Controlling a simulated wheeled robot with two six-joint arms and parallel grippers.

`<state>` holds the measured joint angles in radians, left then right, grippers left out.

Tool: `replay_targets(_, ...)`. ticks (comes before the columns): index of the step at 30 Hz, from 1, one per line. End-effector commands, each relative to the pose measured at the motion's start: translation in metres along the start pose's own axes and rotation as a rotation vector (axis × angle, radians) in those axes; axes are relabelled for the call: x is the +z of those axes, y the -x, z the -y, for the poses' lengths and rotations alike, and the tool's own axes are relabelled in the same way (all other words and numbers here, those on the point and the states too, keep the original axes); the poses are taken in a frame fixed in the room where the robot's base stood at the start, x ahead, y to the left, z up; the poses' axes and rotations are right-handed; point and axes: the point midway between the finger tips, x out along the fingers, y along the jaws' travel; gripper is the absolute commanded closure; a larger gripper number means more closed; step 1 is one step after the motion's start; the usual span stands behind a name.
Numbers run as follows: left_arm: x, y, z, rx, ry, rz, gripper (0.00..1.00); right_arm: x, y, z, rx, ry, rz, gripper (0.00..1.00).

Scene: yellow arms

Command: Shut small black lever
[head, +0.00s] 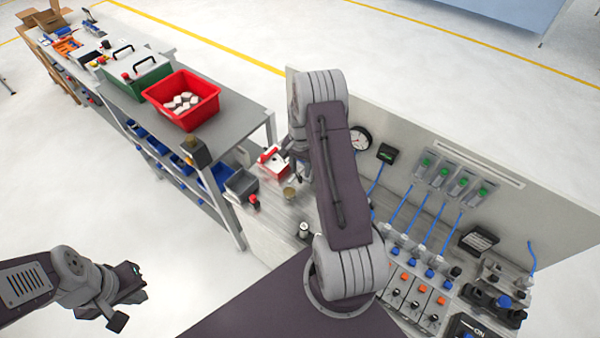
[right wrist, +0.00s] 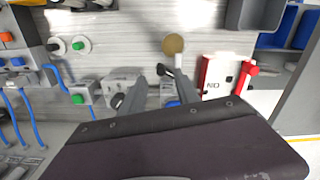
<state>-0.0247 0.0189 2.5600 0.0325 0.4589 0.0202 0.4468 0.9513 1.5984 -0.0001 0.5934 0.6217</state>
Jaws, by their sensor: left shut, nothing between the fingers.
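A small black lever-like part (right wrist: 162,71) shows in the right wrist view, close to the tip of the right-hand finger. I cannot tell whether they touch. Another small dark knob or handle (right wrist: 117,100) shows just left of the left-hand finger, on a grey fitting. My right gripper (right wrist: 160,84) has its two fingers apart, over the bench's fittings, with nothing visibly held. In the head view its fingers are mostly hidden behind my right arm. My left gripper (head: 122,306) is shut and empty at the lower left, over bare floor and away from the bench.
A round tan knob (right wrist: 173,44) stands beyond the fingers. Blue tubes, valves and a gauge (head: 360,139) crowd the panel. A red bin (head: 204,91) sits on the grey table.

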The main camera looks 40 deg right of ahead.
Motion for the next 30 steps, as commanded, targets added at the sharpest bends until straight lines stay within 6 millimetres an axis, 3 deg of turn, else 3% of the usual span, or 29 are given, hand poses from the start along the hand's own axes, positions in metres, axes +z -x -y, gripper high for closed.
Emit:
replay_targets(7, -0.002, 0.016, 0.000, 0.000, 0.000, 0.000, 1.00, 0.000, -0.035, 0.000, 0.000, 0.001, 0.000, 0.62)
replay_targets(16, -0.002, 0.016, 0.000, 0.000, 0.000, 0.000, 1.00, 0.000, -0.042, 0.001, -0.001, 0.001, -0.002, 0.62)
replay_targets(17, -0.002, 0.016, 0.000, 0.000, 0.000, 0.000, 1.00, 0.000, -0.042, 0.001, -0.001, 0.001, -0.002, 0.65)
replay_targets(21, -0.002, 0.016, 0.000, 0.000, 0.000, 0.000, 1.00, 0.000, -0.042, 0.001, -0.001, 0.001, -0.001, 1.00)
replay_targets(30, -0.001, 0.013, 0.000, 0.000, 0.000, 0.000, 1.00, -0.001, -0.043, 0.000, -0.001, 0.022, -0.002, 1.00)
